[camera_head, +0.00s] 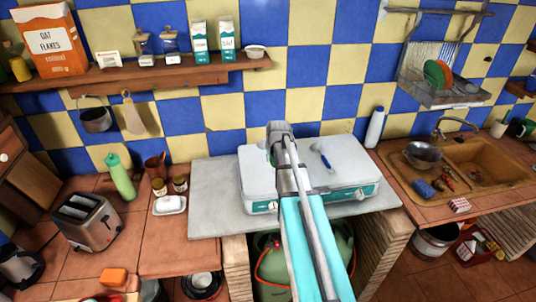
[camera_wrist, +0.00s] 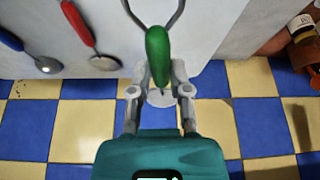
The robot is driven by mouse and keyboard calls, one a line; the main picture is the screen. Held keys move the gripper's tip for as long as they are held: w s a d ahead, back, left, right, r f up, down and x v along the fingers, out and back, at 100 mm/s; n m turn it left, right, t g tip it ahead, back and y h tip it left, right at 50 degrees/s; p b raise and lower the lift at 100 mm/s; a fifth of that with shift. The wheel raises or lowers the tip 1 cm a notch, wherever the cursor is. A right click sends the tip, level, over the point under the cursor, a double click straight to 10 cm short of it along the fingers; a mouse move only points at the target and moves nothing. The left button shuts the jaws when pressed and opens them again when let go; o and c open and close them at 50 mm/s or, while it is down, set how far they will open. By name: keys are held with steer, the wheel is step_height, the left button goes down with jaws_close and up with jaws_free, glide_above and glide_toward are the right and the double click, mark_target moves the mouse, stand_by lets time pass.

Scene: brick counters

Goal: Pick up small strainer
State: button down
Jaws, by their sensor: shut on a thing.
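My gripper (camera_wrist: 160,72) is shut on a green handle in the wrist view, one finger on each side of it. Thin metal wires spread from the handle's upper end and run out of the top of the picture; I take this to be the small strainer (camera_wrist: 158,48). Its far end is cut off. In the head view my gripper (camera_head: 279,135) is over the left half of the white stove top, and my arm hides most of what it holds. Only a speck of green shows beside it.
A blue-handled utensil (camera_head: 321,155) lies on the white stove top (camera_head: 347,170); the wrist view also shows a red-handled one (camera_wrist: 80,25). A white-blue bottle (camera_head: 375,127) stands right of the stove. Jars (camera_head: 180,183) and a white dish (camera_head: 170,204) are left. The tiled wall is close behind.

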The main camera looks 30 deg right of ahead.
steer(key=s+r+p, duration=0.3)
steer(key=s, duration=0.5)
steer(key=shift+s+d+r, duration=0.2)
steer(key=shift+d+r, duration=0.15)
steer(key=shift+d, duration=0.1)
steer(key=shift+f, duration=0.1)
stand_by(0.7)
step_height(320, 180, down, 10)
steer(key=b, duration=1)
steer(key=shift+r, duration=0.3)
step_height(320, 180, up, 10)
steer(key=p, duration=1)
steer(key=shift+f, duration=0.2)
steer(key=w+f+b, duration=0.1)
steer(key=w, duration=0.2)
steer(key=w+f+b, duration=0.1)
steer(key=w+b, duration=0.1)
steer(key=w+f+b, duration=0.1)
steer(key=w+f, duration=0.1)
steer(key=w, duration=0.1)
steer(key=shift+w+a+f, duration=0.1)
steer(key=shift+w+a, duration=0.25)
steer(key=shift+a, duration=0.05)
steer(key=w+f+b, duration=0.3)
steer(key=f+b, duration=0.1)
steer(key=shift+w+a, duration=0.2)
steer(key=shift+a, duration=0.05)
steer(key=shift+w+f+b, duration=0.45)
steer(key=shift+w+b, duration=0.05)
steer(key=shift+b, duration=0.1)
